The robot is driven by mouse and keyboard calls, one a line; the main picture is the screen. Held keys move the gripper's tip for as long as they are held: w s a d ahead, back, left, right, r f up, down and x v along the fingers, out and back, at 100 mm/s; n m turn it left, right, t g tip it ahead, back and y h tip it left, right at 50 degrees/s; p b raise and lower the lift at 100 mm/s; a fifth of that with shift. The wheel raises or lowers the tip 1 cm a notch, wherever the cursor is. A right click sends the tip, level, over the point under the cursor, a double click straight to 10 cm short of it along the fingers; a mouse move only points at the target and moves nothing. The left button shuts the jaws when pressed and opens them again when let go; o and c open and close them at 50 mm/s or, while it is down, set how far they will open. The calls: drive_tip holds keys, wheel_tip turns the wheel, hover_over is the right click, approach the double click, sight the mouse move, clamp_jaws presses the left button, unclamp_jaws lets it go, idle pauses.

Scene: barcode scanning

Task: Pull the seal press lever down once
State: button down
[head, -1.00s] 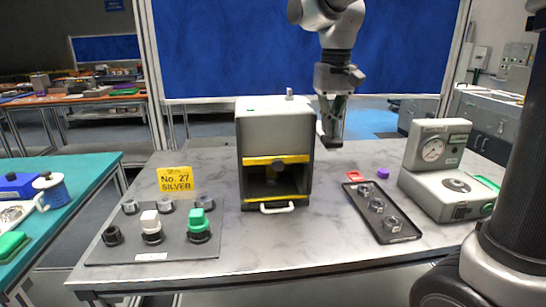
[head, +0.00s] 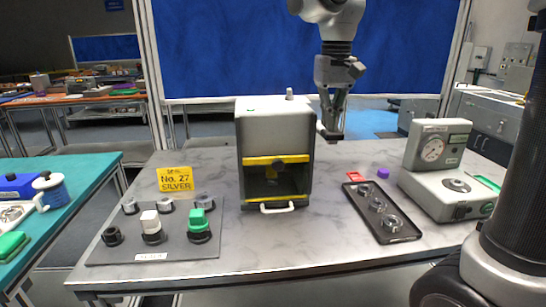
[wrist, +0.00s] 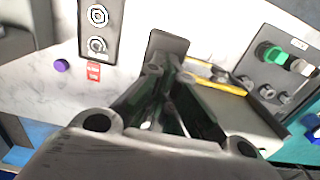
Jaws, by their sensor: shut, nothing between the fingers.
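The seal press (head: 275,125) is a grey box with yellow bars and a dark open front, standing at the middle of the table. A white handle (head: 277,208) is low on its front, and a small grey knob (head: 290,94) is on top. A pale piece (head: 320,128) sticks out at its upper right side, partly hidden by my fingers; I cannot tell for sure that it is the lever. My gripper (head: 330,136) is shut and empty, pointing down close to the press's right side. I cannot tell whether it touches. The wrist view shows the fingers (wrist: 165,90) together.
A black tray (head: 407,238) with clear round parts lies right of the press, near a red tag (head: 354,176) and a purple piece (head: 383,173). A gauge device (head: 440,165) stands farther right. A grey board (head: 105,255) with stamps and a yellow sign (head: 175,179) are at left.

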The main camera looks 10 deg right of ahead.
wheel_tip(320, 180, up, 7)
drive_tip(key=shift+r, duration=0.15)
drive_tip(key=shift+r, duration=0.1)
idle(0.6)
wheel_tip(320, 180, up, 4)
drive_tip(key=shift+f, duration=0.1)
idle(0.3)
drive_tip(key=s+d+f+t, duration=0.4)
drive_tip(key=s+d+f, duration=1.1)
drive_tip(key=s+f, duration=0.2)
drive_tip(key=shift+s, duration=1.05)
